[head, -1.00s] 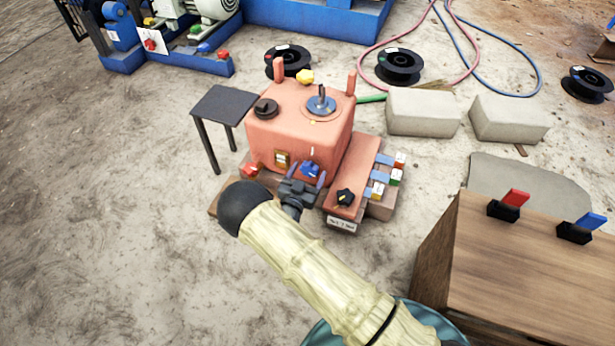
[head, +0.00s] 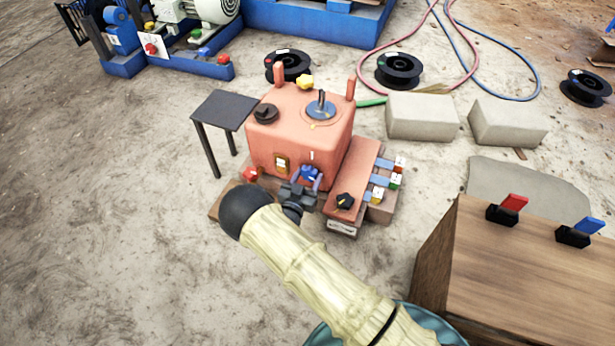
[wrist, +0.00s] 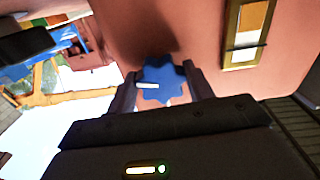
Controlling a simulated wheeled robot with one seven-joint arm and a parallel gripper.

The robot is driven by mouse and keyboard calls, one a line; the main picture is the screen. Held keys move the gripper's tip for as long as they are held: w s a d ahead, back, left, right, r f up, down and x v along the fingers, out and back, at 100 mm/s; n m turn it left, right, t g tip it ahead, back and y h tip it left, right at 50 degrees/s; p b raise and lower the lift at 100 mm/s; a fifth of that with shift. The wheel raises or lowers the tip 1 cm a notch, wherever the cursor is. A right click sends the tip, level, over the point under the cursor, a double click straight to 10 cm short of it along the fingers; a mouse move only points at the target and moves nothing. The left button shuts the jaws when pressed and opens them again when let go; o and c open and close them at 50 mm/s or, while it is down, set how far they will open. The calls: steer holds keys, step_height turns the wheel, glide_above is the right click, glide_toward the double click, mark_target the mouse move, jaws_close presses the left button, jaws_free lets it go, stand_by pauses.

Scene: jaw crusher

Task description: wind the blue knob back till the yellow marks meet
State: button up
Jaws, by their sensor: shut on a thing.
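The blue knob (head: 311,173) is low on the front of the salmon-coloured box (head: 300,130). My gripper (head: 307,178) is at the knob from the front. In the wrist view the lobed blue knob (wrist: 161,82) sits between my two fingers (wrist: 160,90), which are shut on its sides. A white pointer line shows on the knob's face, lying nearly level in that view. On the box top is a blue-grey dial (head: 321,108) with an upright handle. A small yellow mark shows at the dial's near edge; how the marks line up is too small to tell.
A red knob (head: 249,174) is left of the blue one, below a small brass-framed window (head: 282,162). A black star knob (head: 345,201) and coloured switches (head: 388,178) are to the right. A yellow knob (head: 305,82) and black knob (head: 265,112) stand on top.

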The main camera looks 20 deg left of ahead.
steer(key=n+p, duration=0.2)
steer(key=n, duration=0.3)
steer(key=shift+d+r+n+p, duration=0.1)
steer(key=shift+d+n+p, duration=0.05)
steer(key=shift+n+p, duration=0.2)
steer(key=n+p, duration=0.1)
steer(key=n, duration=0.4)
steer(key=shift+s+d, duration=0.1)
steer(key=n+p, duration=0.1)
steer(key=n, duration=0.4)
steer(key=shift+n, duration=0.35)
steer(key=n, duration=0.4)
steer(key=shift+r+n, duration=0.1)
steer(key=shift+n, duration=0.3)
steer(key=o, duration=1)
steer(key=shift+r, duration=0.1)
